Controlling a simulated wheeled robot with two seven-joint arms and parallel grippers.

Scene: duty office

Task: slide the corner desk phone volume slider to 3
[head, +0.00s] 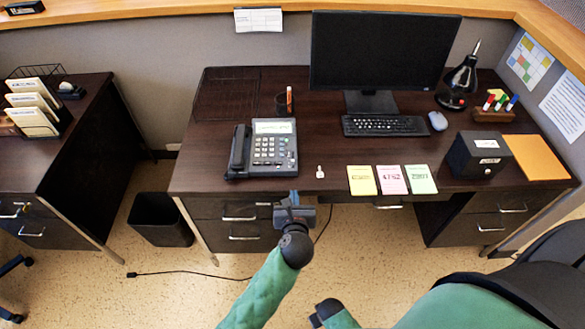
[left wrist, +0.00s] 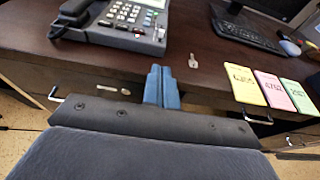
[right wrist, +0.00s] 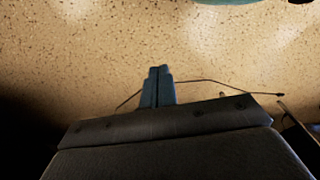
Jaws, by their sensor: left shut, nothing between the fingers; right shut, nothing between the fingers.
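The desk phone (head: 270,150) stands on the left part of the dark desk, with its handset on its left side and a lit screen at the top. It also shows at the upper left of the left wrist view (left wrist: 125,22). Its volume slider is too small to make out. My left gripper (head: 294,196) is shut and empty at the desk's front edge, just below and in front of the phone, apart from it. Its blue fingers (left wrist: 162,85) point toward the desk. My right gripper (right wrist: 157,84) is shut and empty, with the speckled floor beyond it.
A small key-like item (head: 320,172) lies right of the phone. Yellow (head: 361,180), pink (head: 392,179) and green (head: 420,178) cards lie farther right. A monitor (head: 380,52), keyboard (head: 385,125), mouse (head: 438,121) and black box (head: 478,155) stand beyond. A bin (head: 160,218) is on the floor.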

